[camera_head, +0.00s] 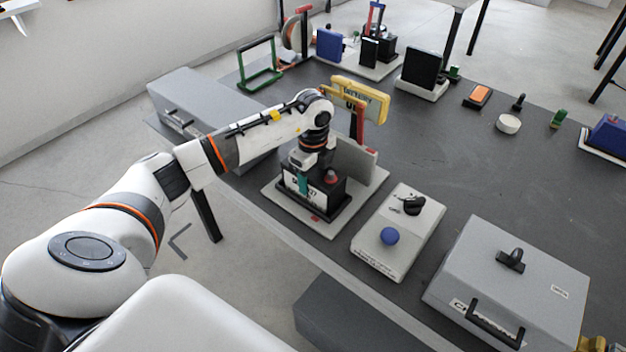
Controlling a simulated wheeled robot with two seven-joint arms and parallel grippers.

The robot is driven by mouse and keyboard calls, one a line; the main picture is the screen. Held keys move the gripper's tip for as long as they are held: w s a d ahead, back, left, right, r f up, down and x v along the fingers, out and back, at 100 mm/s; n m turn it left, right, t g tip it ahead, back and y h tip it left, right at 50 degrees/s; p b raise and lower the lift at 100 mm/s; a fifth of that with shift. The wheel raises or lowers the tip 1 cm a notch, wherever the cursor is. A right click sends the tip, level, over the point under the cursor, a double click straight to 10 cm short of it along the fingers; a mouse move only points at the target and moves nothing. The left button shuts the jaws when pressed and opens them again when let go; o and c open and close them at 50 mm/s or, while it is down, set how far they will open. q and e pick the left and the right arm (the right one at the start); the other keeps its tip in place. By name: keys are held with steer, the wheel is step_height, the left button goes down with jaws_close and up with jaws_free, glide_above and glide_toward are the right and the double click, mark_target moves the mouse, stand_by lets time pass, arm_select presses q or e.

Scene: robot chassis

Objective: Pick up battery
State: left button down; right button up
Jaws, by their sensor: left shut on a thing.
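The battery (322,198) is a dark box with a white label on its front and a red cap on top. It sits on a light grey base plate (279,205) near the table's front edge, in front of an upright grey panel (354,160). My left gripper (303,178) reaches down from above and is shut on the battery at its top left part. A teal strip shows just under the gripper. The fingertips are partly hidden, and I cannot tell whether the battery is clear of the plate. My right gripper is not in view.
A yellow sign (362,99) stands behind the battery. A grey box with a blue button (390,236) and a larger grey case (512,277) stand to the right.

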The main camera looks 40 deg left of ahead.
arm_select(q)
steer(key=shift+w+r, duration=0.1)
steer(key=shift+r, duration=0.15)
